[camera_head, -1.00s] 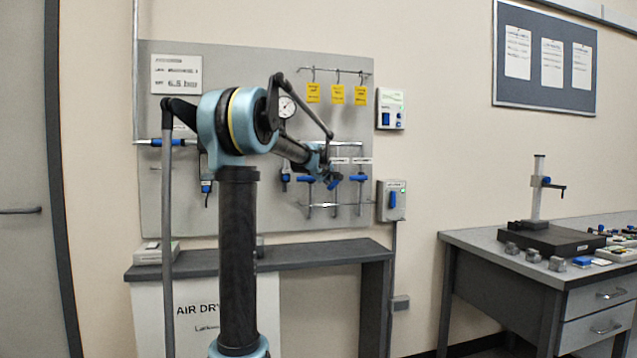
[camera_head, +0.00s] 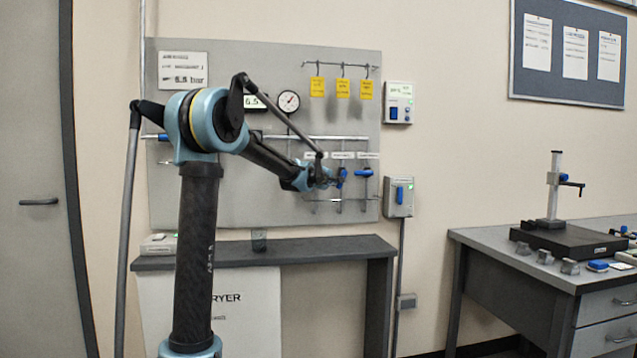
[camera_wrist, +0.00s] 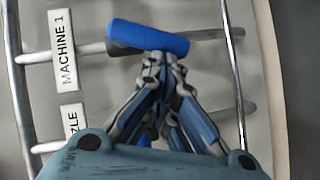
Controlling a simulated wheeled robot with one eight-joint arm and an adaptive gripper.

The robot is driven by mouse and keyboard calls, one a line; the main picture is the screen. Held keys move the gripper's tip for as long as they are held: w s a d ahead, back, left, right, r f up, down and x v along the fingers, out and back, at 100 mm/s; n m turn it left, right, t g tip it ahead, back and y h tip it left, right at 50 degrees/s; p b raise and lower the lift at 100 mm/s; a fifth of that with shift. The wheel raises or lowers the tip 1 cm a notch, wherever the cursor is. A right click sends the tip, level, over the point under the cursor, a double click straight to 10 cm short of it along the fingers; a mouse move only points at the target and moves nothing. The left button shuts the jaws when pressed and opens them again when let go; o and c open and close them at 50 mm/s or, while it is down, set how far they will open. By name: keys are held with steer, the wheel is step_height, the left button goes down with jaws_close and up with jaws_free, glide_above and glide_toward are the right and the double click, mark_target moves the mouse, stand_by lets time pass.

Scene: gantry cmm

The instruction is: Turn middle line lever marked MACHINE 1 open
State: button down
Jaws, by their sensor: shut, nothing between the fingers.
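The middle lever, marked MACHINE 1, has a blue handle (camera_wrist: 147,38) that lies nearly along its pipe, at a slight angle, in the wrist view. The MACHINE 1 label (camera_wrist: 64,50) is left of it on the same pipe. In the head view the middle lever (camera_head: 342,175) looks close to upright. My gripper (camera_wrist: 165,62) is shut and empty, with its fingertips right at the handle's lower edge; I cannot tell whether they touch. It also shows in the head view (camera_head: 330,181), just left of the lever.
The right lever (camera_head: 363,172) lies crosswise on its pipe. In the wrist view a label ending in ZZLE (camera_wrist: 75,125) marks a neighbouring line, partly hidden. A switch box (camera_head: 398,196) is right of the panel (camera_head: 215,205).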

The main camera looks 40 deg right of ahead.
steer(key=shift+s+d+f, duration=0.2)
steer(key=shift+d+f, duration=0.15)
steer(key=shift+f, duration=0.35)
steer(key=shift+s+d+f, duration=0.1)
steer(key=shift+d+f, duration=0.05)
stand_by(0.4)
